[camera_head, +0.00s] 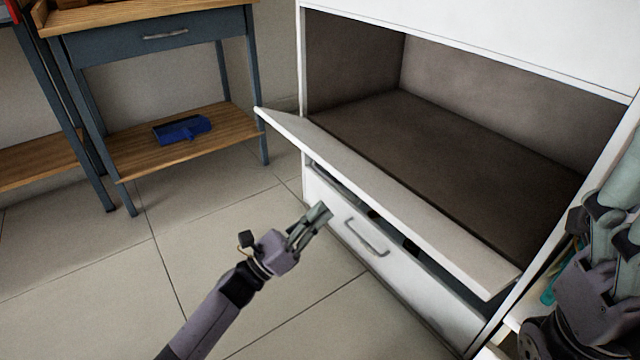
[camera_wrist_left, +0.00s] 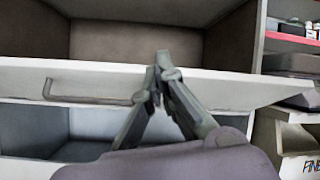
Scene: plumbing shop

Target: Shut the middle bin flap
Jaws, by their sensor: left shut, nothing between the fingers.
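The middle bin flap (camera_head: 390,200) is a long white panel in the head view, tilted outward and down from the white cabinet, with its dark, empty-looking compartment (camera_head: 440,140) exposed. In the left wrist view the flap (camera_wrist_left: 215,88) runs across the picture, with a bar handle (camera_wrist_left: 95,98) on its outer face to the left of the fingers. My left gripper (camera_head: 323,212) is shut and empty, in front of the cabinet and below the flap's outer edge. Its closed fingertips (camera_wrist_left: 160,65) overlap the flap in the wrist view; I cannot tell if they touch. My right gripper (camera_head: 608,205) is at the right edge, partly cut off.
A lower white front (camera_head: 345,222) with a handle stands below the flap, with a dark gap above it. A workbench (camera_head: 150,30) with a blue object (camera_head: 182,130) on its shelf is at the left. The tiled floor (camera_head: 90,265) is clear. Shelving (camera_wrist_left: 290,42) stands right of the cabinet.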

